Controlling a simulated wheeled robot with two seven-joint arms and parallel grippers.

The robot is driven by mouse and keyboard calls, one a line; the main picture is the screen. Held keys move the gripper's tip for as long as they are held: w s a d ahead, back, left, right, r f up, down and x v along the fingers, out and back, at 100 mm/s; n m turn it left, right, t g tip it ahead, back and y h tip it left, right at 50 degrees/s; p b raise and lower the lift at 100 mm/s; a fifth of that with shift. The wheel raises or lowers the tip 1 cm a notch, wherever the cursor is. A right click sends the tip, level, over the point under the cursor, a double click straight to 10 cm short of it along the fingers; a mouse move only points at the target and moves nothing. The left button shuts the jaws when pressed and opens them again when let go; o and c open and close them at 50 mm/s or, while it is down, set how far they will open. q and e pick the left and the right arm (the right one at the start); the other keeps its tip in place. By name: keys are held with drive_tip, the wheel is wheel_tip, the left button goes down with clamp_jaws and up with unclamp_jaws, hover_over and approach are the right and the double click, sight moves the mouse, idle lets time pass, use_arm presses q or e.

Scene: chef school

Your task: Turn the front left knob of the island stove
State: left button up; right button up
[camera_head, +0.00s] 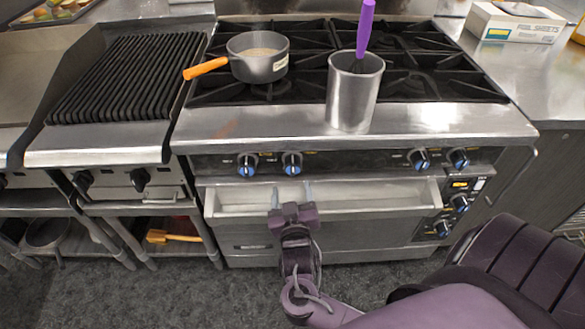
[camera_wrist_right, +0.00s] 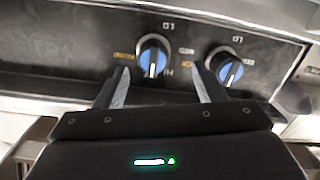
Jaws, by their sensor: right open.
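The island stove (camera_head: 350,120) faces me, with a dark front panel. Its left pair of blue-faced knobs is an outer left knob (camera_head: 247,164) and an inner knob (camera_head: 292,162). My right gripper (camera_head: 292,192) is just in front of and below the inner knob, open and empty. In the right wrist view, this inner knob (camera_wrist_right: 153,57) lies between and beyond the two spread fingertips (camera_wrist_right: 160,70). The outer left knob (camera_wrist_right: 225,65) appears beyond the right-hand finger there. I cannot see any finger touching a knob. My left gripper is not in view.
An orange-handled saucepan (camera_head: 262,67) and a steel canister (camera_head: 352,100) with a purple-handled utensil stand on the stove. Another pair of knobs (camera_head: 438,158) is at the panel's right. An open drawer-like ledge (camera_head: 370,198) sticks out below. A grill (camera_head: 130,75) stands left.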

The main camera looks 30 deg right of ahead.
sight(293, 171)
drive_tip(key=shift+w+d+r+h, duration=0.25)
drive_tip(key=shift+d+r+h, duration=0.2)
drive_tip(key=shift+r+h, duration=0.1)
drive_tip(key=x, duration=0.7)
drive_tip(key=shift+a, duration=0.1)
drive_tip(key=shift+c, duration=0.3)
